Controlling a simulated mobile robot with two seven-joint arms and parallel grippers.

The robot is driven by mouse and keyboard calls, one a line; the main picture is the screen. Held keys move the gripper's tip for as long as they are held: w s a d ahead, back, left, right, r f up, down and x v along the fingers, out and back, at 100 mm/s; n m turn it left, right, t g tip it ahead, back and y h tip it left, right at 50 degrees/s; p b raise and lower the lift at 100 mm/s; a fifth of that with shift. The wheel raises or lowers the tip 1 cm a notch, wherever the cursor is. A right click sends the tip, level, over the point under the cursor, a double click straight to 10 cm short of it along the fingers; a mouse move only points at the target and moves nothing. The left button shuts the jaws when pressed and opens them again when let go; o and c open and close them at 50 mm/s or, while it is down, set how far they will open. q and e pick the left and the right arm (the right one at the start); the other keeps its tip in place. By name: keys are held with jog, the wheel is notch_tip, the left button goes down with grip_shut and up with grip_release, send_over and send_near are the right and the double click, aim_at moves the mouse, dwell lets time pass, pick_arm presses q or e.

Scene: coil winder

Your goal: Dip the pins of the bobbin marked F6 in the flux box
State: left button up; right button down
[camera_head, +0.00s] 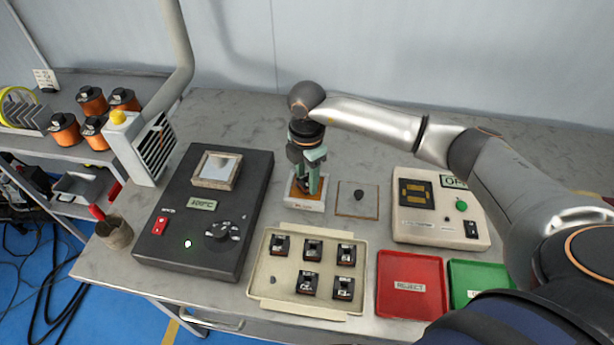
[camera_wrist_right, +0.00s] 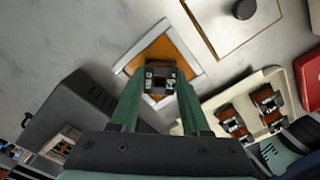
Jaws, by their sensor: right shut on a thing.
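Behind the bobbin lies the orange inside of the flux box (camera_wrist_right: 131,66). I cannot tell whether the pins touch the flux, and no F6 mark is readable on the bobbin. My left gripper is not in view.
A cream tray (camera_head: 260,262) with several bobbins stands in front. A dark unit with a silver-topped pot (camera_head: 215,170) is at left. A plate with a black knob (camera_head: 358,197) is right of the flux box. A tester (camera_head: 440,228), red tray (camera_head: 412,305) and green tray (camera_head: 470,270) are further right.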

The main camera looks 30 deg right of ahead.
jog(key=shift+r, duration=0.15)
dwell(0.4)
jog(key=shift+r+p, duration=2.25)
jog(key=shift+r, duration=0.45)
jog(key=shift+a, duration=0.1)
